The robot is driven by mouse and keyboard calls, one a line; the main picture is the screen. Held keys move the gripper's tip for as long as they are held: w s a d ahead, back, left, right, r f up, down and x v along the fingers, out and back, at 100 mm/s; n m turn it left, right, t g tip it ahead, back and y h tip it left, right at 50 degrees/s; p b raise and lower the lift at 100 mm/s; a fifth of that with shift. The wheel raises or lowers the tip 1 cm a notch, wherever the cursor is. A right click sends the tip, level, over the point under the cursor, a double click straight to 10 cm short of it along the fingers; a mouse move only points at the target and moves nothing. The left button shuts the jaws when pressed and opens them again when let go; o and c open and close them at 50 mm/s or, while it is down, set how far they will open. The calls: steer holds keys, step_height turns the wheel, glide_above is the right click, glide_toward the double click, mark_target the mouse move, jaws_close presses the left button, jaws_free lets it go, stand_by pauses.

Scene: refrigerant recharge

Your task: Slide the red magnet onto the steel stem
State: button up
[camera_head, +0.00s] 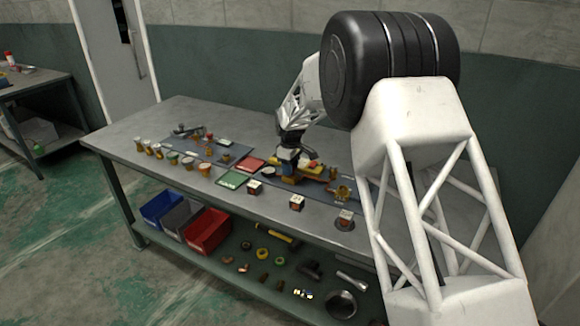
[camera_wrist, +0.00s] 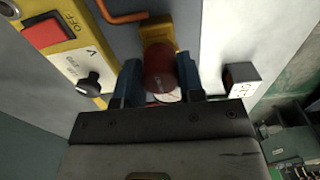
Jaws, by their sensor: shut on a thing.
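The red magnet (camera_wrist: 159,68) is a dark red cylinder in the middle of the wrist view. My gripper (camera_wrist: 160,80) has a blue finger on each side of it and is shut on it. A brass-coloured block (camera_wrist: 158,33) shows just beyond the magnet; I cannot tell whether they touch. The steel stem cannot be made out in either view; the magnet or gripper may hide it. In the head view my gripper (camera_head: 288,165) is low over the middle of the workbench, by a yellow device (camera_head: 308,170); the magnet is not clear there.
In the wrist view, a yellow panel with a red OFF switch (camera_wrist: 55,32) and black knob (camera_wrist: 92,85) lies left, a copper tube (camera_wrist: 120,15) above. A small cube (camera_wrist: 242,76) is right. Several small cups (camera_head: 173,157) and a green mat (camera_head: 233,180) are on the bench (camera_head: 130,140).

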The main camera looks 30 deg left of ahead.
steer(key=shift+f, duration=0.2)
steer(key=o, duration=1.3)
steer(key=shift+r, duration=0.1)
steer(key=shift+r, duration=3.4)
